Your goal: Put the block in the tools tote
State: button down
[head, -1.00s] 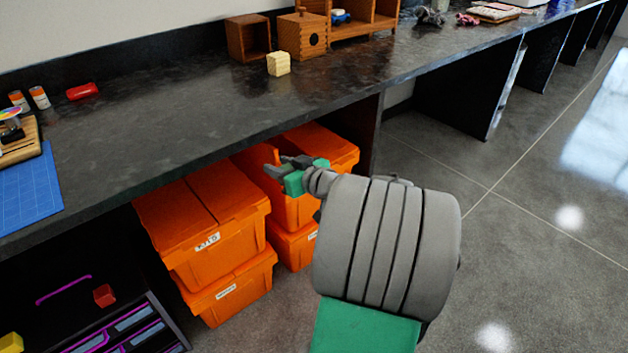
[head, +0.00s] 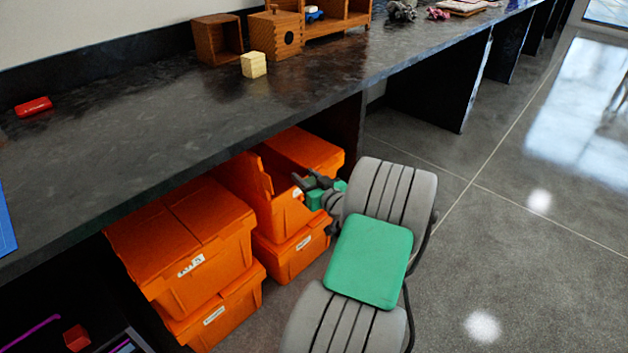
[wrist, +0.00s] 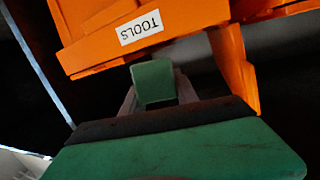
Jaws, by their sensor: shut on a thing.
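A small green block (wrist: 153,82) is between the fingers of my gripper (wrist: 150,95) in the wrist view. In the head view my gripper (head: 303,184) is in front of the upper rear orange tote (head: 282,217), near its rim, and the block cannot be told clearly from my green wrist parts. The wrist view shows an orange tote (wrist: 100,40) with a TOOLS label just beyond the block, with a gap or contact I cannot tell. In the head view, one lid flap of the upper rear tote stands up.
A closed stack of orange totes (head: 180,245) stands at left under the dark counter (head: 130,110). The counter overhangs the totes. A pale wooden block (head: 254,65) and wooden boxes stand on it. A red block (head: 77,338) is lower left. The floor at right is clear.

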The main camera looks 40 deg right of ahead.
jog(key=w, duration=1.5)
jog(key=shift+a, duration=0.2)
jog(key=c, duration=0.9)
grip_release()
jog(key=shift+o, duration=0.2)
jog(key=p+v, duration=0.1)
jog(key=v, duration=0.6)
jog(key=shift+s+p, duration=0.3)
jog(key=shift+s, duration=0.1)
